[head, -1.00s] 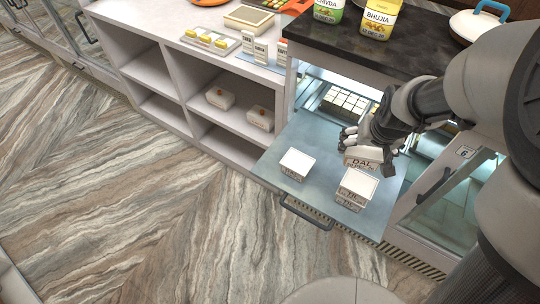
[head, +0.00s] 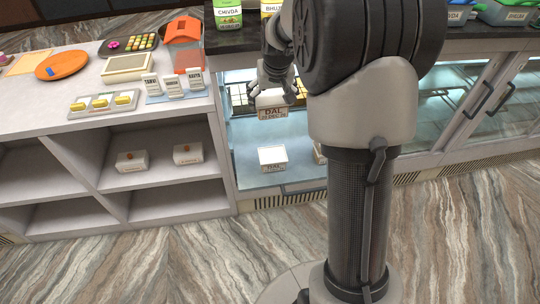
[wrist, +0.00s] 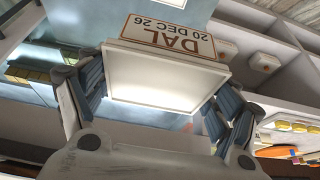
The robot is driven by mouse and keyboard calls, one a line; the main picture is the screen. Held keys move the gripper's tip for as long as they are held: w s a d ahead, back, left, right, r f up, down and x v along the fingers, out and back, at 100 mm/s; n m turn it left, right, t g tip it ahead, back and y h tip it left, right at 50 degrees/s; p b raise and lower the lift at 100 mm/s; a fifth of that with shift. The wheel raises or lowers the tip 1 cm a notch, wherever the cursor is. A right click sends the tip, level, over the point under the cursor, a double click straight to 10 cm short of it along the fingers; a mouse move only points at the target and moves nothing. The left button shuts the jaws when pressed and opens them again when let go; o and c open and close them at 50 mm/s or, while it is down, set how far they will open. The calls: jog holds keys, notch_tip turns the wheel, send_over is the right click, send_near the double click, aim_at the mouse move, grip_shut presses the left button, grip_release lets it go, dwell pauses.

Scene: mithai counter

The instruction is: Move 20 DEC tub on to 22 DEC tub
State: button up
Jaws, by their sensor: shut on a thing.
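The 20 DEC tub (head: 270,105) is a white box with a pale lid and a label reading DAL. A white-lidded tub (head: 272,156) stands on the shelf below, apart from the held tub. Another tub (head: 319,152) is mostly hidden behind my arm. Their dates are too small to read, so I cannot tell which is the 22 DEC tub.
The dark counter top (head: 232,37) overhangs above, bearing a CHIVDA pack (head: 228,14). A white shelf unit (head: 100,190) with two boxes stands to the left.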

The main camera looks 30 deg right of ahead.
jog(key=f+b, duration=0.2)
jog(key=f, duration=0.4)
jog(key=f+b, duration=0.2)
jog(key=f, duration=0.5)
jog(key=f+b, duration=0.2)
jog(key=f, duration=0.4)
jog(key=shift+w+d+f, duration=0.15)
jog(key=shift+d+f, duration=0.15)
jog(key=shift+d, duration=0.05)
jog(key=shift+f+b, duration=0.35)
jog(key=shift+f, duration=0.15)
jog(key=o, duration=1.1)
